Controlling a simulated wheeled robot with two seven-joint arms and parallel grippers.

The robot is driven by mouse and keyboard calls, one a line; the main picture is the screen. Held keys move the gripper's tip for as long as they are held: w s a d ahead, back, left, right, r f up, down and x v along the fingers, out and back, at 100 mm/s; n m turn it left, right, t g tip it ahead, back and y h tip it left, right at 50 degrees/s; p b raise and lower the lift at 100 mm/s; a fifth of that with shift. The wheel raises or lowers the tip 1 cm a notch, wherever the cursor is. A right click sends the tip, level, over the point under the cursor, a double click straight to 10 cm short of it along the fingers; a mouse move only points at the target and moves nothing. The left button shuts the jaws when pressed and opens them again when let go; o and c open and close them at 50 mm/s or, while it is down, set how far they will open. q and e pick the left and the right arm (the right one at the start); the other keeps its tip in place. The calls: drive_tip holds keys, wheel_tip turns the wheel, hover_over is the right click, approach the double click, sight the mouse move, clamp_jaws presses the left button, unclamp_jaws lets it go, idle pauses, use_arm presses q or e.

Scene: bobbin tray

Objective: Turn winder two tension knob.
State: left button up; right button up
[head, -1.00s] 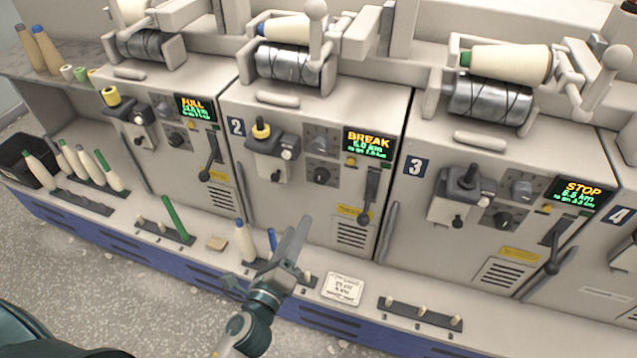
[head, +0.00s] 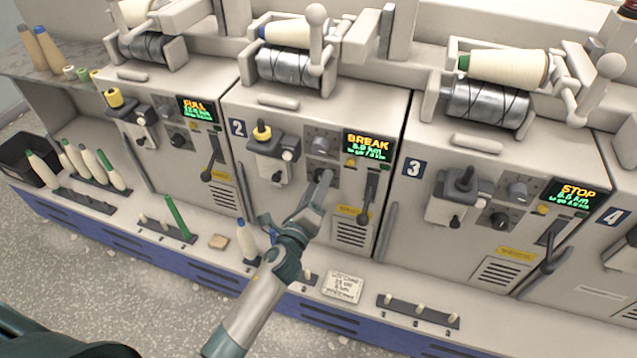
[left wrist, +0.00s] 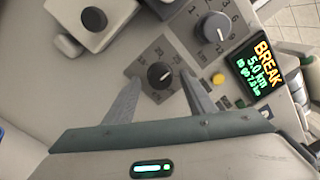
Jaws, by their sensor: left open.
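Winder two (head: 232,155) is the unit with the "2" label and a BREAK display (head: 367,144). Its panel has two dials. The lower black knob (left wrist: 160,75) with a white pointer line sits on a grey numbered plate; in the head view my gripper largely covers it. The upper, larger grey knob (head: 320,144) is clear above it and also shows in the left wrist view (left wrist: 215,27). My left gripper (head: 321,182) is open in front of the lower knob. In the left wrist view its fingers (left wrist: 160,84) stand either side of that knob, apart from it. My right gripper is out of view.
A lever (head: 368,190) hangs to the right of the dials. A yellow-topped spindle box (head: 270,146) is to the left.

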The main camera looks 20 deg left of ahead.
use_arm(q)
drive_tip(key=shift+w, duration=0.45)
drive_tip(key=c, duration=1)
drive_tip(key=shift+c, duration=0.2)
